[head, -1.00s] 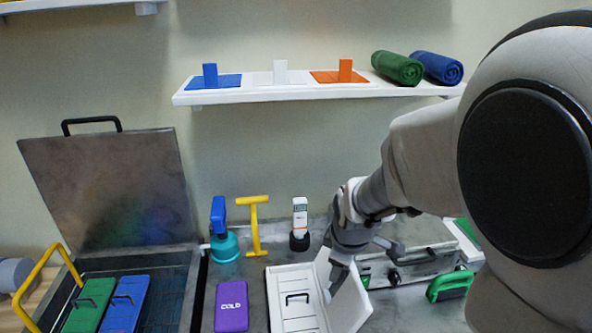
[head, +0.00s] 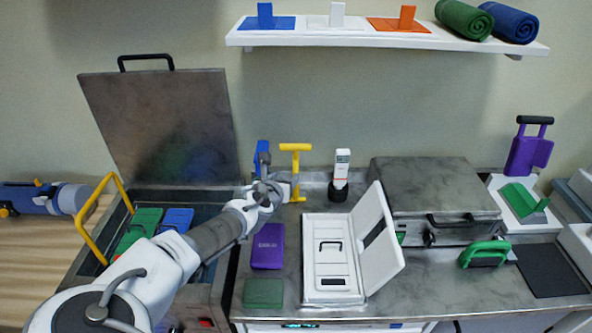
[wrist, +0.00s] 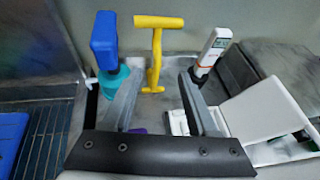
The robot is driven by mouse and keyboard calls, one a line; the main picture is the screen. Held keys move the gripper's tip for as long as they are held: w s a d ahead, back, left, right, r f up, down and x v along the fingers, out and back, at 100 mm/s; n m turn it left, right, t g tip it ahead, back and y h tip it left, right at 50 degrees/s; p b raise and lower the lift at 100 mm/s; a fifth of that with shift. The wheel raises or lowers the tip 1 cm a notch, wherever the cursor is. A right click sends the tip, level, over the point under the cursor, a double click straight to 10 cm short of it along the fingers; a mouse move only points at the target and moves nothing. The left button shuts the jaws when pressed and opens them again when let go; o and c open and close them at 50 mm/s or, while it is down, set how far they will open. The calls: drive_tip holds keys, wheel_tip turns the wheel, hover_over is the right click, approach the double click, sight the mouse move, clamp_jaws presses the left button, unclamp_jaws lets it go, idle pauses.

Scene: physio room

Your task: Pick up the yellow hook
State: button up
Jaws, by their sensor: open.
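The yellow hook (head: 295,160) stands upright at the back of the metal counter, with a T-shaped top bar. In the wrist view the hook (wrist: 157,52) shows straight ahead, between my two fingers and beyond them, its foot near the counter. My gripper (head: 275,187) is just in front and to the left of the hook in the head view, hiding part of its lower end. In the wrist view my gripper (wrist: 160,76) is open, with nothing between the fingers.
A teal bottle with a blue top (wrist: 106,50) stands close left of the hook. A white meter in a black base (head: 341,175) stands to its right. An open white case (head: 330,290), a purple pack (head: 268,245) and an open metal bin (head: 160,130) are nearby.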

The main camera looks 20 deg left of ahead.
drive_tip(key=a, duration=0.1)
drive_tip(key=p, duration=0.1)
approach(295, 159)
drive_tip(key=f+x, duration=0.1)
drive_tip(key=x, duration=0.4)
drive_tip(key=shift+n, duration=0.4)
drive_tip(key=x, duration=0.2)
drive_tip(key=p+x, duration=0.1)
drive_tip(key=x, duration=0.1)
drive_tip(key=shift+w+r, duration=0.25)
drive_tip(key=shift+r, duration=0.1)
drive_tip(key=shift+w+f+y, duration=0.3)
drive_tip(key=shift+w, duration=0.25)
clamp_jaws()
drive_tip(key=shift+r, duration=0.1)
